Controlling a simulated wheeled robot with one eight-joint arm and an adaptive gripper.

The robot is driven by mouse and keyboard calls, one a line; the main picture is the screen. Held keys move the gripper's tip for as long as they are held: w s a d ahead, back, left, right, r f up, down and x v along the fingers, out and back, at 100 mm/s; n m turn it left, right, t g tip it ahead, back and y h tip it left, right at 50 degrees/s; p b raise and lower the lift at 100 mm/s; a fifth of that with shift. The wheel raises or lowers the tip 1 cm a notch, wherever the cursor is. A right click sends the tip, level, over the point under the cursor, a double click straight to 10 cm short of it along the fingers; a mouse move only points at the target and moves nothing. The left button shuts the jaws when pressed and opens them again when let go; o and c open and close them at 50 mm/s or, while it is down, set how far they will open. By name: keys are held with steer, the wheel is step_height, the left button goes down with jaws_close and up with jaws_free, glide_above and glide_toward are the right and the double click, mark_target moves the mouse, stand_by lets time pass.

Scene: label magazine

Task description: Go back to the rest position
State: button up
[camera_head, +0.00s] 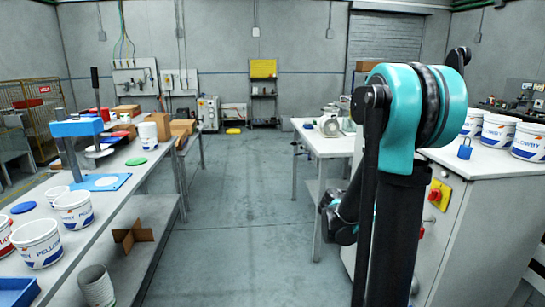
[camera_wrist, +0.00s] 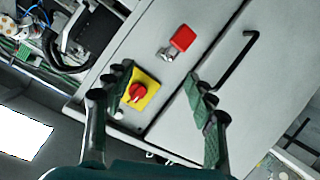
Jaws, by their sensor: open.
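My gripper (camera_wrist: 162,100) shows in the wrist view with its two dark green-padded fingers spread apart and nothing between them. Behind the fingers is the grey cabinet (camera_wrist: 185,95), seen tilted. A red rotary switch on a yellow plate (camera_wrist: 147,82) sits beside the left fingertip in the picture. A red padlock-like block (camera_wrist: 182,38) is on the cabinet face above it. In the head view my folded arm with teal joint covers stands in the right half, and my fingers cannot be made out there.
A long bench (camera_head: 95,235) with buckets runs along the left. A white table (camera_head: 325,142) stands beyond my arm. The middle floor (camera_head: 235,215) is clear.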

steer(key=s+a+f+n+y, duration=0.3)
steer(key=s+a+f+y, duration=0.1)
steer(key=a, duration=0.3)
steer(key=s+a+f+n+t+y, duration=0.1)
steer(key=s+a+f+n+y, duration=0.3)
steer(key=a, duration=0.4)
steer(key=s+a+f+n+t+y, duration=0.1)
steer(key=s+a+f+n+y, duration=0.2)
steer(key=a, duration=0.5)
steer(key=s+f+y, duration=0.1)
steer(key=s+y, duration=0.1)
steer(key=s, duration=0.1)
steer(key=shift+a+f+n+y, duration=0.15)
steer(key=shift+f+n+y, duration=0.15)
steer(key=shift+y, duration=0.1)
steer(key=shift+c, duration=0.6)
